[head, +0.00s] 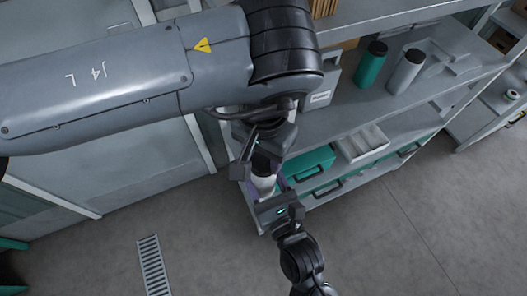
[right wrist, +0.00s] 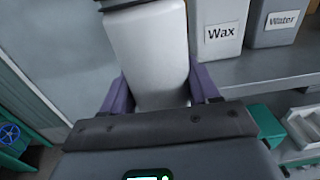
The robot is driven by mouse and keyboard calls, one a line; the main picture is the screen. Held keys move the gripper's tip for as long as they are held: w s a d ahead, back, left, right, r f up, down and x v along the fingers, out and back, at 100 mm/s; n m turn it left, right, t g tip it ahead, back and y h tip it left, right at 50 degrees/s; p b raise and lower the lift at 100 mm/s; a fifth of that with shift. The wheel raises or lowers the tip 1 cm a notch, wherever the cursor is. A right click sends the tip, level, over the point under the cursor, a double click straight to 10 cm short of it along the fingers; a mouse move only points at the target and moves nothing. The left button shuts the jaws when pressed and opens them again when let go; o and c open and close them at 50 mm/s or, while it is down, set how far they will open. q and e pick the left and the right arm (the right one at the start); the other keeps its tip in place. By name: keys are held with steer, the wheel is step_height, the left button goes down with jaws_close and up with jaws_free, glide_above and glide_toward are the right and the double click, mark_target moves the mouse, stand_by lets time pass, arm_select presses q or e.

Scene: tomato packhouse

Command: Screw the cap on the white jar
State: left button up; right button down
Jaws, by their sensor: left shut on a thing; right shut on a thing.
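The white jar (head: 264,184) is upright below my left gripper in the head view, partly hidden by the grippers. It fills the upper middle of the right wrist view (right wrist: 150,50). My right gripper (right wrist: 160,88) is shut on the jar, its purple fingers on either side of it; it also shows in the head view (head: 267,189). My left gripper (head: 262,154) comes down from above and is shut on the dark cap (head: 266,163) at the jar's top. A dark rim (right wrist: 124,3) shows at the jar's top edge in the right wrist view. I cannot tell whether the cap is seated.
A grey shelf unit (head: 330,128) stands close behind and to the right. It bears a green bottle (head: 371,64), a grey bottle (head: 406,71), green crates (head: 312,163) and a pale tray (head: 362,142). Bins labelled Wax (right wrist: 219,30) and Water (right wrist: 279,20) stand nearby.

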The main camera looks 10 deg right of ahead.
arm_select(q)
steer(key=m, duration=0.8)
steer(key=shift+m, duration=0.4)
steer(key=m, duration=0.6)
steer(key=shift+m, duration=0.4)
steer(key=o, duration=1.2)
steer(key=shift+c, duration=0.2)
steer(key=shift+r, duration=2.2)
steer(key=shift+o, duration=0.3)
steer(key=shift+r, duration=0.1)
